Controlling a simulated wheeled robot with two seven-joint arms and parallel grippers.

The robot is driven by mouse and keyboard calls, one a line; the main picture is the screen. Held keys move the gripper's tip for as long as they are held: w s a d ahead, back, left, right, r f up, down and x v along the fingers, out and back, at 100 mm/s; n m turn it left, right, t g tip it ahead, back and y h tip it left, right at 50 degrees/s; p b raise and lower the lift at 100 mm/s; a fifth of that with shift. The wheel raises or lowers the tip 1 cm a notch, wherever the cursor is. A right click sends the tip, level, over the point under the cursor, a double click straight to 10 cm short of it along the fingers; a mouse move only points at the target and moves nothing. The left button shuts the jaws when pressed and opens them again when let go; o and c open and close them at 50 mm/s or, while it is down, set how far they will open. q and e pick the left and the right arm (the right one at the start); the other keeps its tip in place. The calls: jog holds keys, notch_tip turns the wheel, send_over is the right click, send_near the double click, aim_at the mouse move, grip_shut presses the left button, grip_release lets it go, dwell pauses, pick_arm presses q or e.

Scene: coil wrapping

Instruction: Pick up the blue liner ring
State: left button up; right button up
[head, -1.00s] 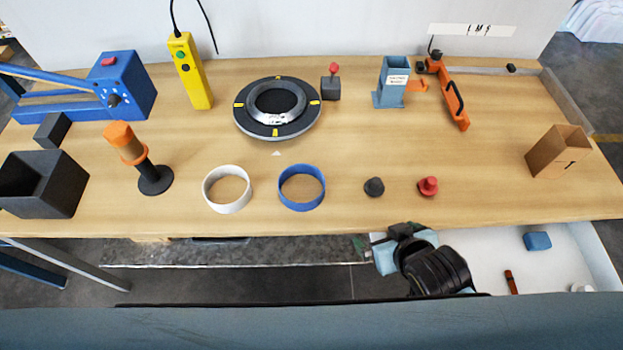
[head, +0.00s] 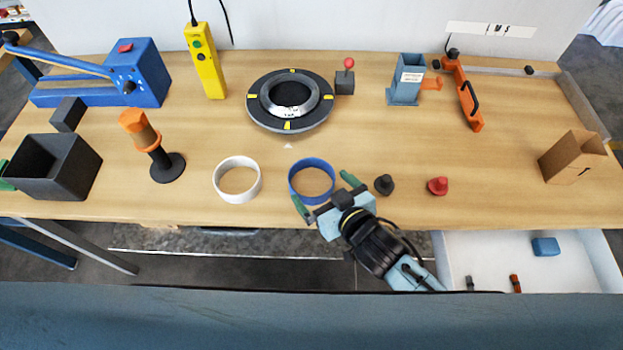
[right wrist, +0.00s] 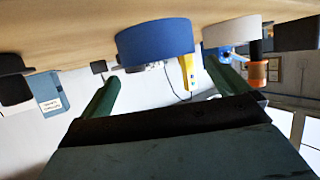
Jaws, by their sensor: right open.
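The blue liner ring (head: 312,181) lies flat on the table near its front edge in the head view. It also shows in the right wrist view (right wrist: 155,42), ahead of the fingers and apart from them. My right gripper (head: 324,191) is open with green fingertips, one left of the ring's front and one at its right side. In the right wrist view my right gripper (right wrist: 168,88) has its fingers spread wide with nothing between them. My left gripper cannot be made out; only a bit of green shows at the left edge of the head view.
A white ring (head: 237,180) lies left of the blue one. A dark knob (head: 384,185) and a red knob (head: 438,187) stand to the right. A round black turntable (head: 289,127) is behind. An orange-handled tool (head: 152,150) and a dark bin (head: 52,168) are left.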

aim_at(313, 187)
jog(key=shift+f+x, duration=0.2)
jog(key=shift+x, duration=2.8)
jog(key=shift+d, duration=0.15)
jog(key=c, duration=0.6)
